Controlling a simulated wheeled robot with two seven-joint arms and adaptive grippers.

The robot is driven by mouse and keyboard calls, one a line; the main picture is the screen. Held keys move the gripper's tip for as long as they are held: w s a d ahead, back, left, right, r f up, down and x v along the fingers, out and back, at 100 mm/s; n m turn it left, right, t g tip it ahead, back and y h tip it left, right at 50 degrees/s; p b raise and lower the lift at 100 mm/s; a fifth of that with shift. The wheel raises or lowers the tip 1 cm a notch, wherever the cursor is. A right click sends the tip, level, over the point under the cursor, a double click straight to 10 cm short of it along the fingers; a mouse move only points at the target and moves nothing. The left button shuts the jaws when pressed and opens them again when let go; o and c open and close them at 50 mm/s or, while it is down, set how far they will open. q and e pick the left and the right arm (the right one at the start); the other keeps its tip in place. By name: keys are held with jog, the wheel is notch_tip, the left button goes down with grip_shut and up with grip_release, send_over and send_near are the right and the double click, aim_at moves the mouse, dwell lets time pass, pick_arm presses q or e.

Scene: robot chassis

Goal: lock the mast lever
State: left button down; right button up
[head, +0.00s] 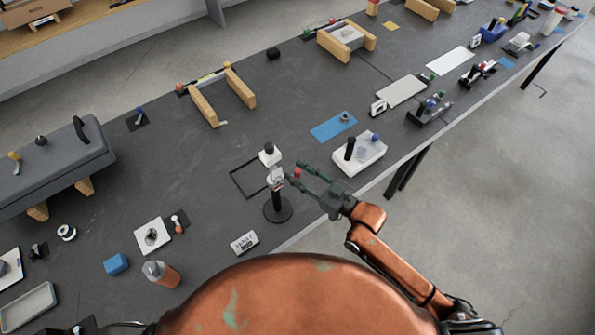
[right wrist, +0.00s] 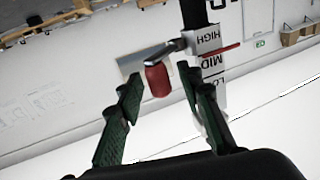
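The mast (head: 277,200) stands on a round black base, with a white collar and a pale block at its top. In the right wrist view it shows as a dark post with a white label plate (right wrist: 210,62) reading HIGH, MID and LOW, and a red pointer (right wrist: 222,50) near MID. The lever is a short metal arm with a red knob (right wrist: 157,80); the red knob also shows in the head view (head: 297,173). My right gripper (right wrist: 158,88) is open, its green fingers on either side of the knob, with visible gaps. My left gripper is not in view.
The mast stands on a long dark bench near its front edge. An orange-brown bottle (head: 163,274) stands lower left.

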jog(key=shift+c, duration=0.3)
grip_shut()
jog(key=m+t+h+p, duration=0.1)
jog(key=p, duration=0.1)
jog(key=s+m+t+h+p, duration=0.1)
jog(key=p, duration=0.2)
jog(key=shift+a+r, duration=0.1)
jog(key=shift+r, duration=0.15)
jog(key=shift+f+t+h+p, duration=0.15)
jog(key=shift+t+h+p, duration=0.15)
jog(key=shift+t+p, duration=0.15)
jog(key=shift+o, duration=0.3)
grip_release()
